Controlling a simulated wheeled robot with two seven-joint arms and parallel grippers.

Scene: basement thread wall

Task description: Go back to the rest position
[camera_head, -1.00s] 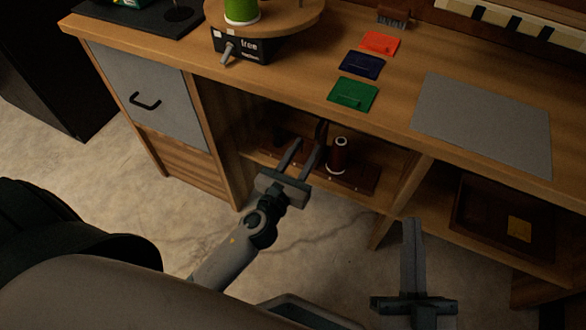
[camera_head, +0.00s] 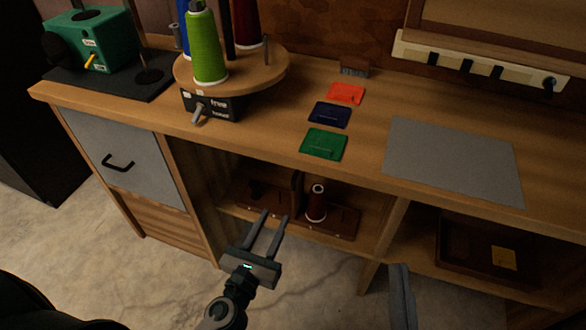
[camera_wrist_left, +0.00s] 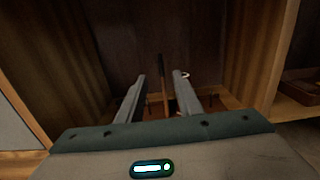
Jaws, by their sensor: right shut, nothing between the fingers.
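My left gripper (camera_head: 265,236) is in front of the open shelf under the workbench. Its two fingers are apart with nothing between them, and they also show in the left wrist view (camera_wrist_left: 160,92), pointing into the shelf opening. My right gripper (camera_head: 402,298) shows only in part at the lower edge of the head view. Its fingers are together and hold nothing.
The workbench (camera_head: 365,155) carries a round turntable (camera_head: 262,76) with thread spools, a green machine (camera_head: 82,45), coloured cards and a grey mat (camera_head: 455,160). A drawer (camera_head: 125,155) is at left.

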